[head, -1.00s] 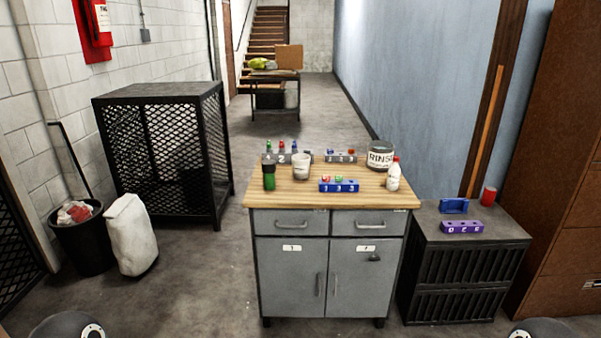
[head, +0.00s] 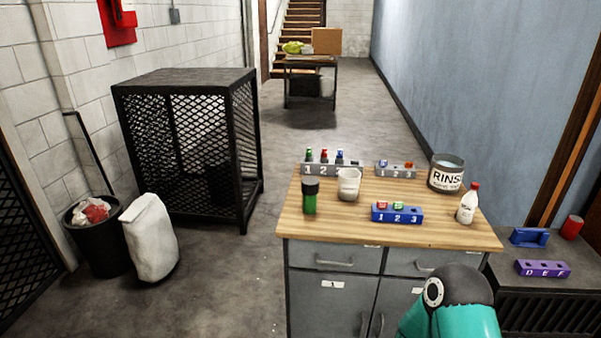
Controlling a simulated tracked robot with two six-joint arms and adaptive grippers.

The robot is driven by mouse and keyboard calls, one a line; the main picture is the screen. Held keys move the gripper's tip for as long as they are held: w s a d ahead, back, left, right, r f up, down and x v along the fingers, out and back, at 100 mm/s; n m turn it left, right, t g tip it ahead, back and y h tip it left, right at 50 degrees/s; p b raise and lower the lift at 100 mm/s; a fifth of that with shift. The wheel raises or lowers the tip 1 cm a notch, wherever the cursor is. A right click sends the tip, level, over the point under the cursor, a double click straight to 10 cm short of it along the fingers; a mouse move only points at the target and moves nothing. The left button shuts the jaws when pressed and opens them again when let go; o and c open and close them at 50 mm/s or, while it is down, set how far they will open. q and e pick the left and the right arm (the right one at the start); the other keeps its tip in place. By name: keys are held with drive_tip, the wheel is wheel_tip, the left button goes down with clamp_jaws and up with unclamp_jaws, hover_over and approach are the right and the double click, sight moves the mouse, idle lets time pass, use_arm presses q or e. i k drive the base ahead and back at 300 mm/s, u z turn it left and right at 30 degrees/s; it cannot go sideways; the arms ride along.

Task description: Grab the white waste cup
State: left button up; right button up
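The white waste cup (head: 348,184) stands upright on the wooden top (head: 300,222) of a grey cabinet, left of its middle. A dark-capped green bottle (head: 310,198) is just left of it, and a grey numbered rack (head: 325,168) with small colored-top vials is close behind. Nothing touches the cup that I can make out. A teal and dark part of one of my arms shows at the bottom right, in front of the cabinet. Neither gripper's fingers are in view.
A blue rack (head: 397,214), a white red-capped bottle (head: 468,204), a RINSE tub (head: 446,174) and a second grey rack (head: 396,170) share the top. A purple rack (head: 542,268) sits on the dark crate at right.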

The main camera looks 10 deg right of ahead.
sight(349, 185)
drive_tip(key=i, duration=0.9)
drive_tip(key=z, duration=0.3)
